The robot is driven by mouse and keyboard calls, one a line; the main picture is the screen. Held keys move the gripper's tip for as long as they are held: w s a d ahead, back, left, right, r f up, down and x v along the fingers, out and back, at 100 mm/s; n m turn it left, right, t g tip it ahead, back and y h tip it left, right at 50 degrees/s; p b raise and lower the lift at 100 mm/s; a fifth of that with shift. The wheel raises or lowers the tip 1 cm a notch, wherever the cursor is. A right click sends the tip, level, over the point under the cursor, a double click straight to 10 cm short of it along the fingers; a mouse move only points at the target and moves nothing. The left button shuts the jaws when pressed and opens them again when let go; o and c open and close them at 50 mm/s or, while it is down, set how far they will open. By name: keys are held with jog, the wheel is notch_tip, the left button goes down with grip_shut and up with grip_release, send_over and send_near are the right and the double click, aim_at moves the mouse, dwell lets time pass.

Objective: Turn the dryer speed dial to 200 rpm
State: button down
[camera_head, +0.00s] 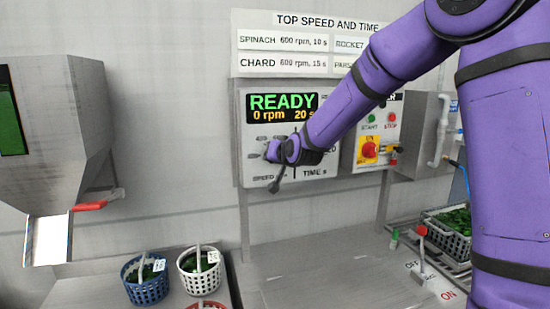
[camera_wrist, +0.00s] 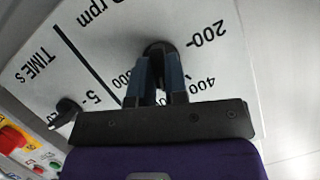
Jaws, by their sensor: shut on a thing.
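The speed dial (camera_wrist: 157,47) is a round black knob on the white dryer panel, seen in the wrist view between my fingertips. My gripper (camera_wrist: 160,62) is shut on it, one dark blue finger on each side. The printed marks 200 and 400 show to the right of the dial, with larger numbers partly covered by my fingers. The dial's pointer is hidden, so its setting cannot be read. In the head view my gripper (camera_head: 271,151) is at the left part of the panel (camera_head: 250,130), above the SPEED label. The display (camera_head: 283,108) reads READY, 0 rpm, 20 s.
The time dial (camera_wrist: 67,108) is beside the speed dial. A red knob on yellow (camera_head: 369,150) and green and red buttons sit at the panel's right. A blue basket (camera_head: 146,290) and a white basket (camera_head: 200,281) stand below left. My arm crosses the panel's right side.

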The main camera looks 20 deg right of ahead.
jog(key=n+t+h, duration=0.1)
jog(key=n+h, duration=0.2)
jog(key=n, duration=0.2)
jog(key=n+t+h, duration=0.1)
jog(key=n+h, duration=0.2)
jog(key=n, duration=0.2)
jog(key=a+n+h, duration=0.1)
jog(key=n+h, duration=0.2)
jog(key=n, duration=0.3)
jog(key=shift+f+t, duration=0.35)
jog(key=shift+t, duration=0.05)
dwell(0.4)
jog(key=shift+d+n, duration=0.1)
jog(key=shift+n, duration=0.2)
jog(key=c, duration=1.1)
grip_release()
jog(key=shift+c, duration=0.2)
jog(key=v, duration=1)
jog(key=shift+s, duration=0.4)
